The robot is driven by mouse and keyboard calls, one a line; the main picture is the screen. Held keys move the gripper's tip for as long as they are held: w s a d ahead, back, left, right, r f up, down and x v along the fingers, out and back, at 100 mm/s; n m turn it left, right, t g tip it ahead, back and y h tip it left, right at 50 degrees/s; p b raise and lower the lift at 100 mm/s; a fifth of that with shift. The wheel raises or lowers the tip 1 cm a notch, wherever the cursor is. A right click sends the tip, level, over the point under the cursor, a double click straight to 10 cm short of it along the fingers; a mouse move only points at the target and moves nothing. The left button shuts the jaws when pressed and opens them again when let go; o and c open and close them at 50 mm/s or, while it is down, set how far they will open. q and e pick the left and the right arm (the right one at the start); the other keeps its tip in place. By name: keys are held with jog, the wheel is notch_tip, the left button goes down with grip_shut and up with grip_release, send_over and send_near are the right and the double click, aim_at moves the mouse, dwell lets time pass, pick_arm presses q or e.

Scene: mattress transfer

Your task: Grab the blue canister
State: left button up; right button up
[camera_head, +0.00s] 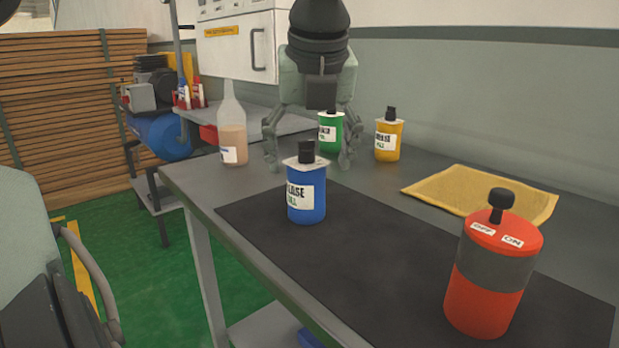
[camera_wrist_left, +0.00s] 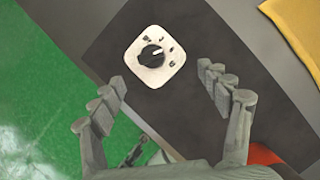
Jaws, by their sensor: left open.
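The blue canister (camera_head: 306,198) stands upright on the dark mat, with a white label, a pale square top and a black knob. My left gripper (camera_head: 309,160) is open and points down, with one finger on each side of the canister's top in the head view. In the left wrist view, the canister's square top and knob (camera_wrist_left: 151,56) lie just ahead of the spread fingertips (camera_wrist_left: 163,80). I see no contact, and the canister's body is hidden there. My right gripper is not in view.
A green canister (camera_head: 330,135), a yellow canister (camera_head: 389,139) and a clear bottle (camera_head: 232,135) stand behind. A red canister (camera_head: 490,275) stands at the front right, near a yellow cloth (camera_head: 480,195). The dark mat (camera_head: 370,270) is bare between the blue and red canisters.

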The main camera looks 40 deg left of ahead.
aim_at(307, 190)
pick_arm(q)
jog(key=shift+w+a, duration=0.15)
jog(key=shift+x, duration=1.25)
jog(key=p+x, duration=0.1)
jog(key=x, duration=0.4)
jog(key=shift+a, duration=0.1)
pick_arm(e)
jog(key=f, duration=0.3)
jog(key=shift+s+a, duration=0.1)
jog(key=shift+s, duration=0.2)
pick_arm(q)
jog(key=shift+c, duration=0.4)
jog(key=c, duration=1.5)
